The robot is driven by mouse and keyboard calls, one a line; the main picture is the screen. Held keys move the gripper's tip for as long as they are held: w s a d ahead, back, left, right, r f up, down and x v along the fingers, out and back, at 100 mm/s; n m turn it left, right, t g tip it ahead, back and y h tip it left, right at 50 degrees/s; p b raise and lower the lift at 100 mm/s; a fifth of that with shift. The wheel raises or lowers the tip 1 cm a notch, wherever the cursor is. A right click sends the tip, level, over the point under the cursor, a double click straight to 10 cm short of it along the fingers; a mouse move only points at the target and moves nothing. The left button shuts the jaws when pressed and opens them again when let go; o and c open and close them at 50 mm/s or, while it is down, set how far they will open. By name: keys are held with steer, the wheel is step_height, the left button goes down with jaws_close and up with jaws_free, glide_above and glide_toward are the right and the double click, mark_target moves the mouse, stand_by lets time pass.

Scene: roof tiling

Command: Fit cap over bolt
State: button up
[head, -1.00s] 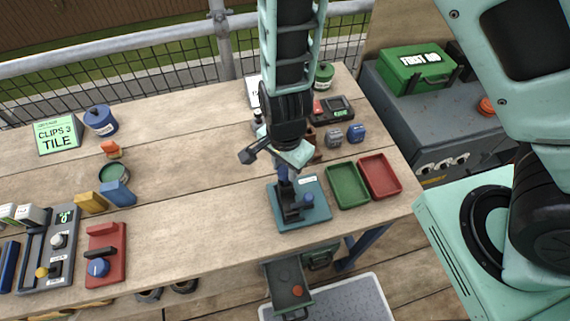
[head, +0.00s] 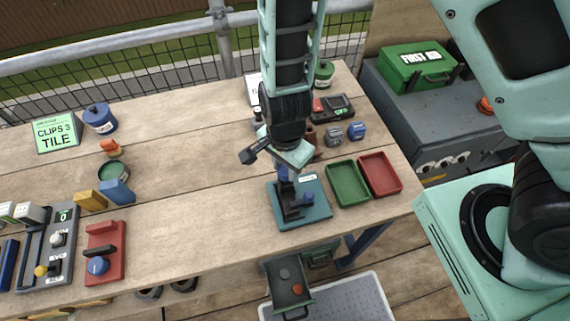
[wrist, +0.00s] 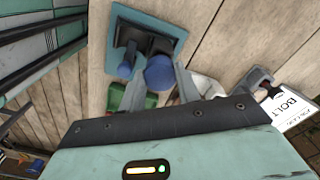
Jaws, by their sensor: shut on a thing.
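My gripper (head: 285,176) is shut on a blue round cap, which shows between the fingers in the wrist view (wrist: 160,73). In the head view the gripper hangs over the teal base plate (head: 318,213), close above its black fixture (head: 291,208). The plate also shows in the wrist view (wrist: 170,27), with the black fixture (wrist: 130,35) partly behind the held cap. A second blue round part, a knob (head: 308,198), sits on the right of the fixture. I cannot make out the bolt, nor whether the cap touches anything.
A green tray (head: 334,172) and a red tray (head: 366,160) lie right of the plate. An open drawer (head: 305,294) below the table edge holds small discs. A red fixture (head: 115,265) stands left. The table's middle is mostly clear.

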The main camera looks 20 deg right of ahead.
steer(key=shift+f, duration=0.15)
steer(key=o, duration=1)
step_height(320, 180, up, 7)
steer(key=p, duration=0.7)
stand_by(0.4)
